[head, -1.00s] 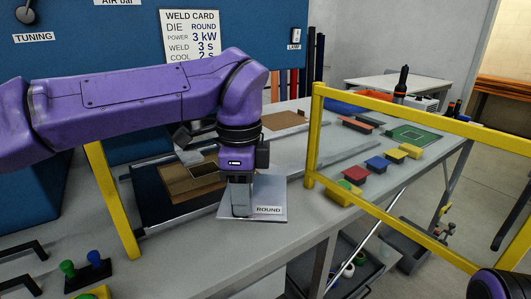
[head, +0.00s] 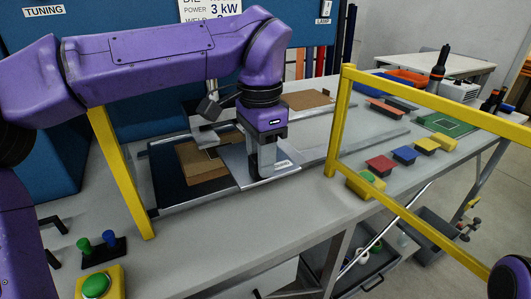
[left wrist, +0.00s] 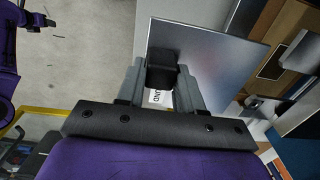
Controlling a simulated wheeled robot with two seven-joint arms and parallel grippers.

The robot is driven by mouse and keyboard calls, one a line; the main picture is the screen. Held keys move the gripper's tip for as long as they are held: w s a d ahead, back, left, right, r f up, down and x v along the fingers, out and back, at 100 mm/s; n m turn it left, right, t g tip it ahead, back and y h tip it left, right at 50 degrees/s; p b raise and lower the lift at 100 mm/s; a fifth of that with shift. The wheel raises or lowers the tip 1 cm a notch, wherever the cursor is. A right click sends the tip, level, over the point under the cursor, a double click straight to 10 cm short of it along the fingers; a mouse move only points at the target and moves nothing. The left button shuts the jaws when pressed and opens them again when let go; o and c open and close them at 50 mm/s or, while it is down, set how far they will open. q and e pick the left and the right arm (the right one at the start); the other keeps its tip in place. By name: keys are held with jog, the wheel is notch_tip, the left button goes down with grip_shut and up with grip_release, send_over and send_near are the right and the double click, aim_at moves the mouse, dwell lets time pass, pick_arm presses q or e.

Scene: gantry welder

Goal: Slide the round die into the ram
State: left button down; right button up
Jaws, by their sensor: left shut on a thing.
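The round die is a flat grey metal plate (head: 234,163) with a white ROUND label and a black grip block (left wrist: 160,70). My left gripper (head: 263,170) is shut on this block, with one finger on each side. The plate is level, close to the brown board (head: 200,165) on the dark bed, and its left edge overlaps the board in the head view. Whether it touches the bed cannot be told. A grey metal part (head: 208,108) behind my left arm may belong to the ram; most of it is hidden.
A yellow post (head: 120,175) stands left of the bed and a yellow frame (head: 340,120) right of it. Small coloured blocks (head: 404,155) lie beyond that frame. A green button box (head: 97,285) sits at the front left.

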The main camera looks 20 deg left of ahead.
aim_at(243, 153)
pick_arm(q)
jog(key=shift+w+a+f+p, duration=0.15)
jog(key=shift+w+a+p, duration=0.65)
jog(key=shift+w+a, duration=0.2)
jog(key=shift+a+f, duration=0.15)
jog(key=shift+a, duration=0.05)
jog(key=shift+b, duration=1.7)
dwell(0.9)
jog(key=shift+a, duration=0.1)
jog(key=shift+w+a+p, duration=0.75)
jog(key=shift+w+a, duration=0.9)
jog(key=shift+a, duration=0.2)
jog(key=shift+w+a+p, duration=0.9)
jog(key=shift+w+a, duration=0.65)
jog(key=shift+a, duration=0.2)
jog(key=shift+f, duration=0.1)
jog(key=shift+b, duration=0.4)
